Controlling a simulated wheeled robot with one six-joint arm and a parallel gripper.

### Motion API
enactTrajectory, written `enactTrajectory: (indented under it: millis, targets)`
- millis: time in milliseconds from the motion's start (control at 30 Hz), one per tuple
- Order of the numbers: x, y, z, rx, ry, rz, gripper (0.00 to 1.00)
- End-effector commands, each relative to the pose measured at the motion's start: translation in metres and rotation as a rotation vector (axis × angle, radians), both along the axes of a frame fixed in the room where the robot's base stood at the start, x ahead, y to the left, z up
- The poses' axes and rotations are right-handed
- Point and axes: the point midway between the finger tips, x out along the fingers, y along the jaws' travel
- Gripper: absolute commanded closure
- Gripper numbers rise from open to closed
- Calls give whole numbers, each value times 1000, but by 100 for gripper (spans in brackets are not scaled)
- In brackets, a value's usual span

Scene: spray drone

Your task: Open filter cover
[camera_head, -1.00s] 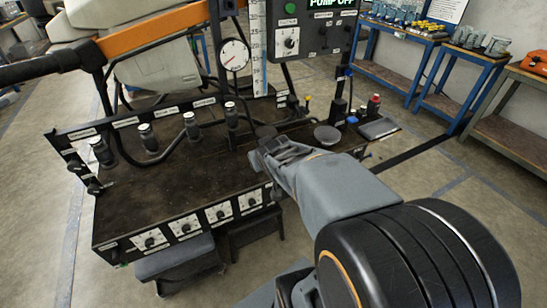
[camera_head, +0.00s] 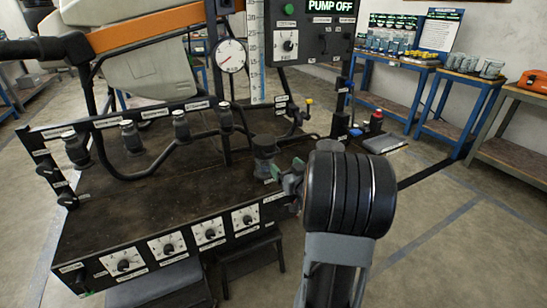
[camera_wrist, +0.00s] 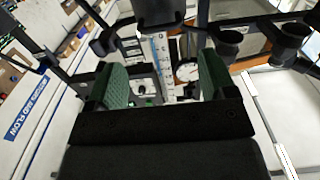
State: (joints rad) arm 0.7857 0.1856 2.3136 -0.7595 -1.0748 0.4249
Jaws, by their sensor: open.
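A dark grey filter housing with a wide round cover (camera_head: 265,147) stands upright on the right part of the black deck in the head view. My gripper (camera_head: 287,174) is just right of it and nearer the camera, partly hidden behind my round wrist joint. In the wrist view my gripper (camera_wrist: 162,82) has its two green-padded fingers spread wide, with nothing held between them. A dark round part, probably the filter housing (camera_wrist: 161,12), shows upside down at the top of the wrist view, beyond the fingers. I cannot see any contact with the cover.
Several nozzle bodies (camera_head: 130,137) stand along the deck's rear left. A gauge (camera_head: 230,55), a scale (camera_head: 256,50) and a control box (camera_head: 312,32) reading PUMP OFF rise behind. A red-topped bottle (camera_head: 376,121) stands at right.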

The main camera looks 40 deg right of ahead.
Motion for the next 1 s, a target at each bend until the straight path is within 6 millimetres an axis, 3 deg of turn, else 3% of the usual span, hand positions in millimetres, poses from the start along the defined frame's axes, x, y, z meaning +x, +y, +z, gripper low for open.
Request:
enactTrajectory:
  millis: [200,500,1000]
  targets:
    - [43,-4,-2,0,1,2,23]
    - [81,-10,-1,0,2,0,23]
    - [92,-12,0,0,2,-1,23]
